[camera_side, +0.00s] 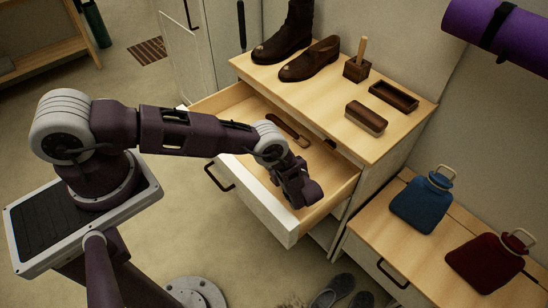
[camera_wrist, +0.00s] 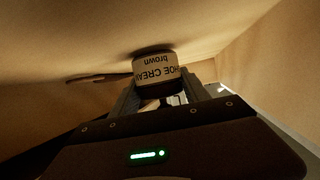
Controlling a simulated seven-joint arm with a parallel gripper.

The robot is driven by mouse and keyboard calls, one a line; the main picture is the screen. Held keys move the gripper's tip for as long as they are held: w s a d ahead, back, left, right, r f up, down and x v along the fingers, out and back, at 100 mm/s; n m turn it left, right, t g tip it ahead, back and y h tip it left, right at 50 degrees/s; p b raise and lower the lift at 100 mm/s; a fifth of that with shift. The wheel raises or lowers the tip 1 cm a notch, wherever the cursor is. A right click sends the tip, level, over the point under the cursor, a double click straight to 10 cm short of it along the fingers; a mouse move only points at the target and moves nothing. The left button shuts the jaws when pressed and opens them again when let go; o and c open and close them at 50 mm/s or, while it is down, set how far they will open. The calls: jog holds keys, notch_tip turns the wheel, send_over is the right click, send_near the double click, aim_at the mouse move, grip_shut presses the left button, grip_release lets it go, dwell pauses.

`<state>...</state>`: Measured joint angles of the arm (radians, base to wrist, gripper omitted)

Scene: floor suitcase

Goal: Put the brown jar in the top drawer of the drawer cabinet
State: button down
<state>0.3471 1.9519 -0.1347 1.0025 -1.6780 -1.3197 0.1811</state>
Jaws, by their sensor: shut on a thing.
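The top drawer (camera_side: 265,210) of the drawer cabinet (camera_side: 318,100) is pulled open, with its white front facing the lower left. My gripper (camera_side: 299,192) is down inside the drawer, near its right end. In the wrist view my gripper (camera_wrist: 160,94) is shut on the brown jar (camera_wrist: 156,72), a small jar with a white "SHOE CREAM brown" label. The label reads upside down there. The jar is hidden in the side view. It is close to the drawer floor, but I cannot tell whether it touches.
A long brown brush-like tool (camera_side: 288,130) lies in the drawer, farther back. Bare drawer floor surrounds my gripper.

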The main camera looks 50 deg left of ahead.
jog(key=shift+f, duration=0.2)
jog(key=c, duration=0.6)
grip_release()
jog(key=shift+f, duration=0.1)
jog(key=shift+o, duration=0.2)
jog(key=shift+d+r, duration=0.2)
jog(key=shift+r, duration=0.1)
jog(key=v, duration=0.4)
notch_tip(320, 180, up, 7)
jog(key=shift+d, duration=0.25)
jog(key=shift+d+r, duration=0.1)
jog(key=shift+r, duration=0.05)
